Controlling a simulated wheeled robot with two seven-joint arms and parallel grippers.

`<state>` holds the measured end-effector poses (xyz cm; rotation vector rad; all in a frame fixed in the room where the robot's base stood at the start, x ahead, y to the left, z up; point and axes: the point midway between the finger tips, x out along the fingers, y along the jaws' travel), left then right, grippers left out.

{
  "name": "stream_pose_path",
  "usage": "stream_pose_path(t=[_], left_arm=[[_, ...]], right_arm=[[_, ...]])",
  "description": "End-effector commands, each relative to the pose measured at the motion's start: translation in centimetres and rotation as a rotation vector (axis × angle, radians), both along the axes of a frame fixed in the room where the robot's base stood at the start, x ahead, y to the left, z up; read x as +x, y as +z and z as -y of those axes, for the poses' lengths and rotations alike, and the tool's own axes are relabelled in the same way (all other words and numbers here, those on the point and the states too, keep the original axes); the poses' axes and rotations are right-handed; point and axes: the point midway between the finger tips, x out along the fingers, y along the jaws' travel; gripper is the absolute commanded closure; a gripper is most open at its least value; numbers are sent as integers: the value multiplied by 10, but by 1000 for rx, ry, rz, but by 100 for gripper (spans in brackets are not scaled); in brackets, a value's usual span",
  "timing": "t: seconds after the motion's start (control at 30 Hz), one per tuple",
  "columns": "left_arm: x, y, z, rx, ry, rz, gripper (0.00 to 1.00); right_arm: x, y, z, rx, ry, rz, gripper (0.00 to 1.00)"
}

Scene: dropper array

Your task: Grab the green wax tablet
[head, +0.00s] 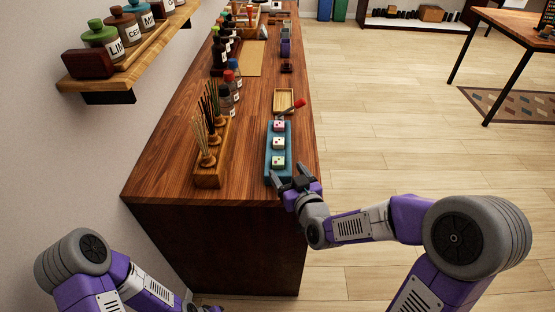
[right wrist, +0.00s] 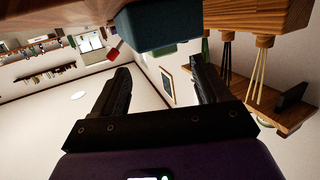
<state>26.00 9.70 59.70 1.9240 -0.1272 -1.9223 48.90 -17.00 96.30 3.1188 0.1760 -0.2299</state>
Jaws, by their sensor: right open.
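The green wax tablet (head: 278,161) is a small pale green block, nearest to me on a blue tray (head: 270,173) on the wooden counter. A white tablet (head: 278,142) and a pink tablet (head: 278,126) lie behind it in a row. My right gripper (head: 290,174) is open and empty at the tray's near right end, close to the green tablet.
A wooden holder (head: 209,178) with reed sticks stands left of the tray. A small wooden dish (head: 284,99) and a red-tipped dropper (head: 299,103) lie behind it. Dark bottles (head: 226,98) line the wall side. The counter's right edge is close to the tray.

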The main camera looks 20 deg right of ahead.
Motion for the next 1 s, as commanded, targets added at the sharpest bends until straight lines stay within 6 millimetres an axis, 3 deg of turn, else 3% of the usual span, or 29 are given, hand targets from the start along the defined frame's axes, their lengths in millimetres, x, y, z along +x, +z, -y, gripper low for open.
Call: stream_pose_path(t=[0.4, 0.67, 1.0], left_arm=[[0, -8, 0, 0, 0, 1, 57], [0, -8, 0, 0, 0, 1, 57], [0, -8, 0, 0, 0, 1, 57]], right_arm=[[49, -8, -7, 2, 0, -1, 24], [52, -7, -7, 2, 1, -1, 24], [52, -8, -7, 2, 0, -1, 74]])
